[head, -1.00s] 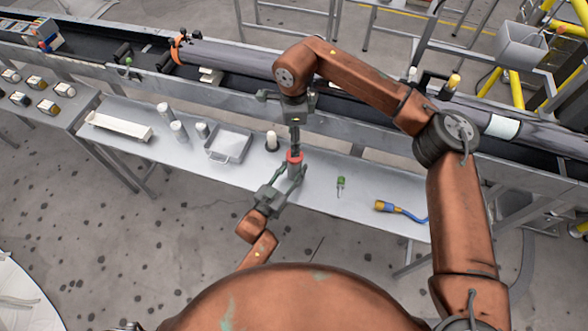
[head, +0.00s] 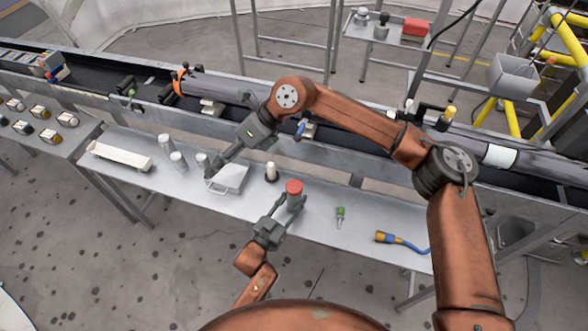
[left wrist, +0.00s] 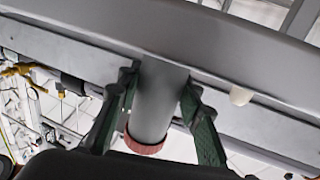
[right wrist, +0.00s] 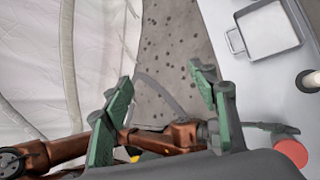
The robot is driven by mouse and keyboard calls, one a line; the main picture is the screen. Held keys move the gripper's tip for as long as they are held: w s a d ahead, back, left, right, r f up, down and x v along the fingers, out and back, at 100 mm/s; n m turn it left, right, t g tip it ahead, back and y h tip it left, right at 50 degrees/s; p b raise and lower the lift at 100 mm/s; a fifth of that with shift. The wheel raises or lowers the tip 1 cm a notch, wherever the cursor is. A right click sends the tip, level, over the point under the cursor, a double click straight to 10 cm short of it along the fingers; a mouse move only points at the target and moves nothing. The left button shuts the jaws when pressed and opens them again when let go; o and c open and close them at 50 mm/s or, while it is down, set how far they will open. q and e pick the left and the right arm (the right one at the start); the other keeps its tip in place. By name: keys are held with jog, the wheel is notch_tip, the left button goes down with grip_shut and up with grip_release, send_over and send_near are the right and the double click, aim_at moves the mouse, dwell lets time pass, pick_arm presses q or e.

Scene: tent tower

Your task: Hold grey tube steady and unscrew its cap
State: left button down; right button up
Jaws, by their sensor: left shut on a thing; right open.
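The grey tube (head: 294,203) stands upright at the table's front edge with its red cap (head: 293,187) on top. My left gripper (head: 289,207) is shut around the tube's side, below the cap. In the left wrist view the tube (left wrist: 157,102) sits between the two green-padded fingers, and the red rim of the cap (left wrist: 144,146) shows. My right gripper (head: 211,172) is open and empty, left of the tube and over the shallow tray. In the right wrist view nothing is between its fingers (right wrist: 160,78); the red cap (right wrist: 292,153) shows at lower right.
The metal tray (head: 232,180) lies under my right gripper, with grey cylinders (head: 179,161) left of it. A pale-topped peg (head: 271,172) stands behind the tube. A green item (head: 340,216) and a blue-cabled connector (head: 388,238) lie to the right. A conveyor runs behind.

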jog(key=w+a+r+m+t+y, duration=0.1)
jog(key=w+a+r+m+y, duration=0.15)
jog(key=r+m, duration=0.35)
jog(key=w+a+r+m+t+y, duration=0.1)
jog(key=w+a+r+m+y, duration=0.1)
jog(key=r+m+y, duration=0.45)
jog(key=w+a+r+m+t, duration=0.1)
jog(key=w+a+r+m, duration=0.15)
jog(key=r, duration=0.65)
jog(key=w+d+m+t+h, duration=0.25)
jog(key=w+m+t, duration=0.35)
jog(key=m, duration=0.6)
jog(key=w+d+m+t+h, duration=0.1)
jog(key=w+d+m+t, duration=0.3)
jog(key=w+m, duration=0.6)
jog(key=w+d+f+m+h, duration=0.2)
jog(key=d+f+m+h, duration=0.2)
jog(key=f+m, duration=0.4)
jog(key=m+g+h, duration=1)
jog(key=m+g, duration=0.1)
jog(key=m, duration=0.5)
send_over(294, 186)
notch_tip(294, 186, down, 25)
jog(key=shift+w+r, duration=0.15)
jog(key=shift+f, duration=0.25)
notch_tip(294, 186, down, 7)
jog(key=shift+f, duration=0.2)
